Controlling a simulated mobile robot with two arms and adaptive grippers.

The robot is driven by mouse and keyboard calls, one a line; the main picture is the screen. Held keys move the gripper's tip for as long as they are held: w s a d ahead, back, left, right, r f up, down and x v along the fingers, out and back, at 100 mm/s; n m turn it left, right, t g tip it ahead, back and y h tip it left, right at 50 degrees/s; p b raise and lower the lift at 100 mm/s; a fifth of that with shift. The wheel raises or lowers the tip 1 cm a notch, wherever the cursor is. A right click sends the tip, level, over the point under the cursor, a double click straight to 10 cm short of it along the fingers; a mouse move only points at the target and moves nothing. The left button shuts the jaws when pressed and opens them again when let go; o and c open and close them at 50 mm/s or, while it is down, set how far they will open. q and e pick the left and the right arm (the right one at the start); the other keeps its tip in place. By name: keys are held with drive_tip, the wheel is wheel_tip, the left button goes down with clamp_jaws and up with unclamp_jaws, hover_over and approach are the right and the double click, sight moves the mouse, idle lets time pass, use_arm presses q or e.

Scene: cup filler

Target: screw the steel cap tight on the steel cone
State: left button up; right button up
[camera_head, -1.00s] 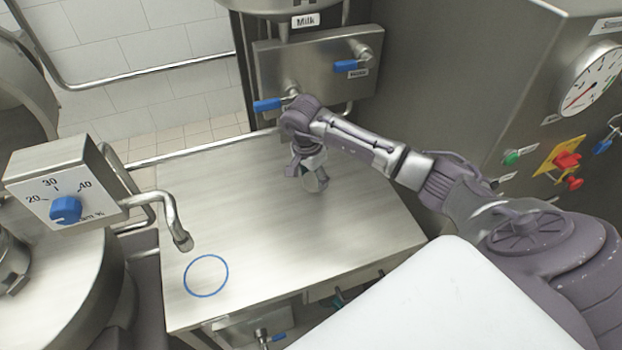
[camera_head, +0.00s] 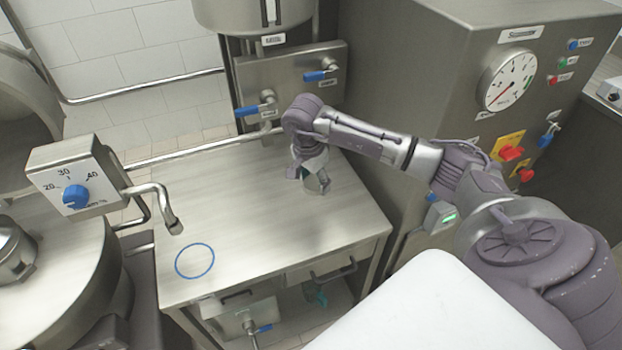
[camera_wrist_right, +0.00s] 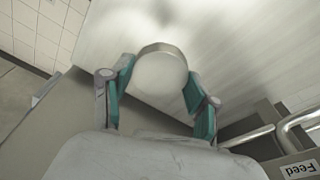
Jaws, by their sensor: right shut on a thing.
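My right gripper (camera_head: 312,177) is over the back right part of the steel table, pointing down. In the right wrist view its teal fingers (camera_wrist_right: 158,92) are on both sides of a round, smooth steel piece (camera_wrist_right: 161,72), which looks like the steel cap. The same piece shows small under the gripper in the head view (camera_head: 318,185). I cannot tell whether the steel cone is under it, or whether it touches the table. No separate cone is recognisable. My left gripper is not in view.
The steel table (camera_head: 250,225) is mostly bare, with a blue ring (camera_head: 195,261) marked at its front left. A bent pipe (camera_head: 165,208) from the dial box (camera_head: 75,185) overhangs its left side. Blue-handled valves (camera_head: 255,111) stand behind; a gauge cabinet (camera_head: 430,80) is at right.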

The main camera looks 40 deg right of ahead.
drive_tip(key=shift+r, duration=0.1)
drive_tip(key=shift+w, duration=0.15)
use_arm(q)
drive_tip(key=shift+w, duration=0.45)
use_arm(e)
drive_tip(key=s+a+r+n+y, duration=0.1)
drive_tip(key=s+a+r+n, duration=0.3)
drive_tip(key=s+a+n, duration=0.2)
drive_tip(key=s+a+r+n+t, duration=0.1)
drive_tip(key=s+a+r+n, duration=0.4)
drive_tip(key=a+n, duration=0.5)
drive_tip(key=shift+s+a+r+n+t+y, duration=0.35)
drive_tip(key=shift+s+a, duration=0.25)
drive_tip(key=shift+s, duration=0.65)
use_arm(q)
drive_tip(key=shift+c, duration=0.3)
use_arm(e)
drive_tip(key=shift+f, duration=0.1)
